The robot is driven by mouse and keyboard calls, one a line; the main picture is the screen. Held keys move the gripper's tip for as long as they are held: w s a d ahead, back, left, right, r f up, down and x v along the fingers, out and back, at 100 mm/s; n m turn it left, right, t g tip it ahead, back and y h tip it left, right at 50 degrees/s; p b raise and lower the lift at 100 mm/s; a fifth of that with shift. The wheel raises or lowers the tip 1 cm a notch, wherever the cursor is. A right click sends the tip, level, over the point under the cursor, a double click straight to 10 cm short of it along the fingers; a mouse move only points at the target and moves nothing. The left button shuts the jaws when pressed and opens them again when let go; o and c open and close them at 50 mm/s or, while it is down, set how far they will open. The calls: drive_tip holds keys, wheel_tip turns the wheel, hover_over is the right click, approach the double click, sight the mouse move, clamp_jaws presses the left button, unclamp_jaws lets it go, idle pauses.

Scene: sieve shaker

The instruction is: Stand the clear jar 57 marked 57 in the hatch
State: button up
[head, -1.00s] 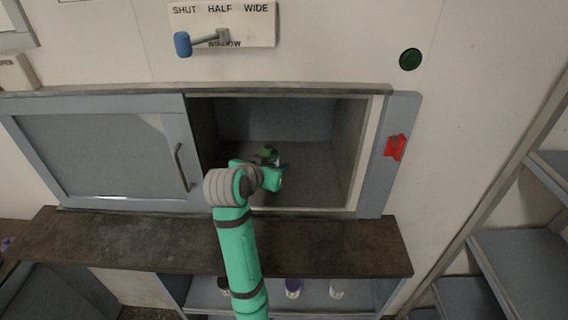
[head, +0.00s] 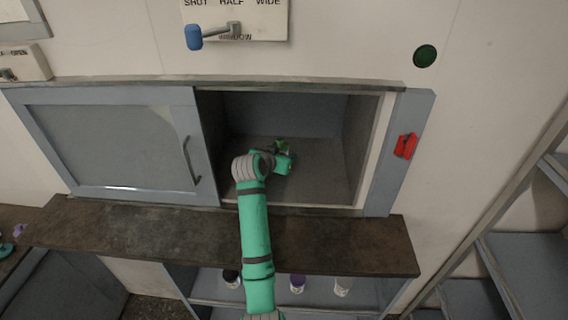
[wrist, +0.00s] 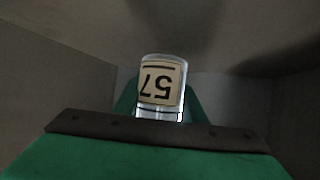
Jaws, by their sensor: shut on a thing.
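The clear jar 57 (wrist: 161,82) shows in the wrist view, its cream label marked 57 upside down in that picture. My gripper (head: 283,150) is shut on it, inside the open hatch (head: 325,185). In the head view my gripper and wrist mostly hide the jar, so I cannot tell whether its base touches the hatch floor. In the wrist view grey hatch walls stand on both sides, apart from the jar.
A sliding door (head: 110,145) with a handle covers the left side. A dark ledge (head: 340,245) runs below the hatch. A red latch (head: 405,146) is on the right frame. A blue-knobbed lever (head: 194,37) is above. Several jars stand on the shelf below.

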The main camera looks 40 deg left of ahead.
drive_tip(key=shift+w+a+f, duration=0.1)
drive_tip(key=shift+w+f, duration=0.05)
drive_tip(key=shift+f, duration=1.65)
drive_tip(key=shift+f, duration=0.1)
drive_tip(key=o, duration=1.1)
drive_tip(key=shift+o, duration=0.2)
drive_tip(key=v, duration=1.2)
